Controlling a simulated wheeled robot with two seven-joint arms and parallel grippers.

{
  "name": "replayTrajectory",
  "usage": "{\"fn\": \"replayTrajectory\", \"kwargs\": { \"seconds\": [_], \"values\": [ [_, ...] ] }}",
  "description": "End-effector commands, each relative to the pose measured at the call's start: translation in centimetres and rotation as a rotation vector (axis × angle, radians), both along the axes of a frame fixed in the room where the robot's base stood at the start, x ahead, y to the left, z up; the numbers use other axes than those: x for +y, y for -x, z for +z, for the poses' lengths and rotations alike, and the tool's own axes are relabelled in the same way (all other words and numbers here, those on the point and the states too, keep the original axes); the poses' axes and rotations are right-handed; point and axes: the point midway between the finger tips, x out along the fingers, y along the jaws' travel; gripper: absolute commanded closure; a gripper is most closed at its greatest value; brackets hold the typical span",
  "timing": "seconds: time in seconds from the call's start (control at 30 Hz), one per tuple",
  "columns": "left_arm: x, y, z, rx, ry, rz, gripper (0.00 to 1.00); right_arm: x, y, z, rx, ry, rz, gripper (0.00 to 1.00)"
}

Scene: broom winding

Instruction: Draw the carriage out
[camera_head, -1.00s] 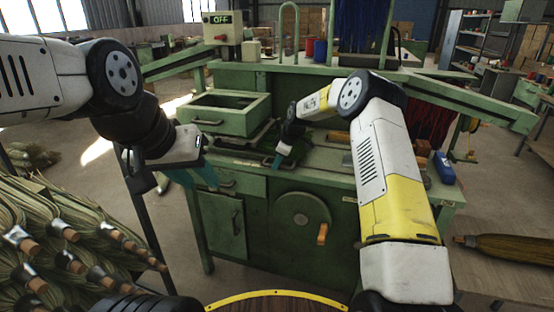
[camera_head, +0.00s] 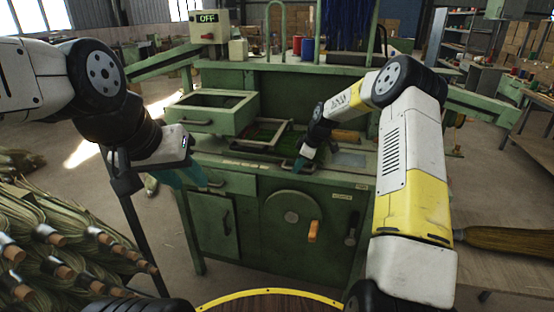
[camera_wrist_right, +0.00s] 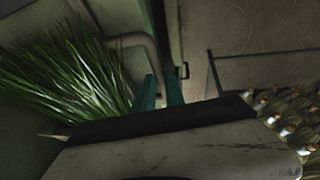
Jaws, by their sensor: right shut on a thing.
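The carriage (camera_head: 283,142) is a low dark-framed tray in the green machine's top, right of the raised green box. Green fibres (camera_head: 263,133) lie in it and also show in the right wrist view (camera_wrist_right: 70,75). My right gripper (camera_head: 305,160) is at the carriage's front right corner, shut on its handle (camera_wrist_right: 140,40), a grey bent bar in the wrist view. The fingers partly hide the grip. My left gripper (camera_head: 192,178) hangs empty left of the machine's front, its teal fingers apart.
The green box (camera_head: 205,117) stands left of the carriage. A hand wheel (camera_head: 291,217) with an orange knob is on the front panel. Bundled brooms (camera_head: 60,240) are stacked at the left. A bench with a finished broom (camera_head: 505,241) is at the right.

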Motion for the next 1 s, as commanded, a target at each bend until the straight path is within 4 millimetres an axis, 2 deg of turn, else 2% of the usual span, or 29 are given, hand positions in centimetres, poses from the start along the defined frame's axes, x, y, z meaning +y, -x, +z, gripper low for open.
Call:
{"fn": "replayTrajectory", "kwargs": {
  "seconds": [0.03,0.1,0.6,0.8,1.0],
  "values": [
    [0.0,0.0,0.0,0.0,0.0,0.0,0.64,-1.8,0.5,0.0,0.001,0.002,-0.007,1.0],
    [0.0,0.0,0.0,0.0,0.0,0.0,0.64,-3.6,1.1,0.1,0.0,0.001,-0.008,1.0],
    [0.0,0.0,0.0,0.0,0.0,0.0,0.64,-16.2,5.2,0.0,-0.001,0.001,-0.006,1.0],
    [0.0,0.0,0.0,0.0,0.0,0.0,0.64,-19.5,6.3,0.0,0.0,0.001,-0.004,1.0],
    [0.0,0.0,0.0,0.0,0.0,0.0,0.64,-21.4,6.9,0.0,-0.001,0.001,-0.002,1.0]
  ]
}}
